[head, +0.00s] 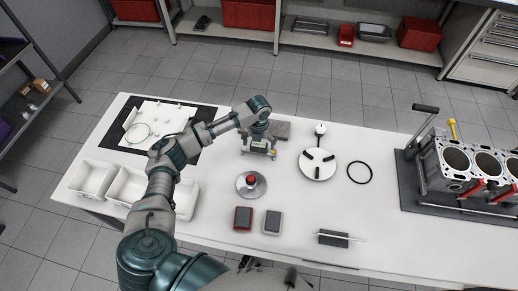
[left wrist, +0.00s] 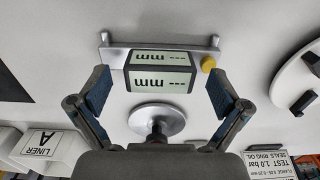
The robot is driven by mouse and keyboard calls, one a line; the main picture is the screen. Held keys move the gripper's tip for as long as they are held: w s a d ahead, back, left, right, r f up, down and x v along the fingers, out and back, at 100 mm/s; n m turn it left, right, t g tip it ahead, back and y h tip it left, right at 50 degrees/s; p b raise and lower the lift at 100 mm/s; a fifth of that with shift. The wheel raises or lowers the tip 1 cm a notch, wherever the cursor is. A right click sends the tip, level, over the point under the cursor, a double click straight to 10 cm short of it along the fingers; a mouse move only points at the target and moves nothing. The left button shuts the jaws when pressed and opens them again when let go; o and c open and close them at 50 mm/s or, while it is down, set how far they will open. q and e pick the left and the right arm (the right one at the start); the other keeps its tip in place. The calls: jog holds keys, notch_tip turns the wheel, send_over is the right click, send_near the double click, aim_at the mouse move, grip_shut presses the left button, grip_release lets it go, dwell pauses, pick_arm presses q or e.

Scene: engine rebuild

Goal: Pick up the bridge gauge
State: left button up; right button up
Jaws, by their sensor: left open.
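The bridge gauge (left wrist: 158,57) is a grey bar with a two-faced display reading "--- mm", a yellow button and small pegs at its ends. In the left wrist view it lies between the blue-padded fingers of my left gripper (left wrist: 160,92), which is open. The fingers are spread on either side and hold nothing. In the head view my left gripper (head: 258,143) hangs low over the table's middle and mostly hides the gauge. Whether a finger touches it I cannot tell. My right gripper is not visible.
A silver disc with a red knob (head: 251,182) stands just in front of the gauge. A white round plate with dark slots (head: 318,171) and a black ring (head: 360,172) lie to the right. The engine block (head: 455,165) is at far right; white bins (head: 93,178) stand left.

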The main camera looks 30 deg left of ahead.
pick_arm(q)
jog(key=shift+f, duration=0.6)
jog(key=shift+r, duration=0.1)
jog(key=c, duration=1.6)
jog(key=shift+r, duration=0.1)
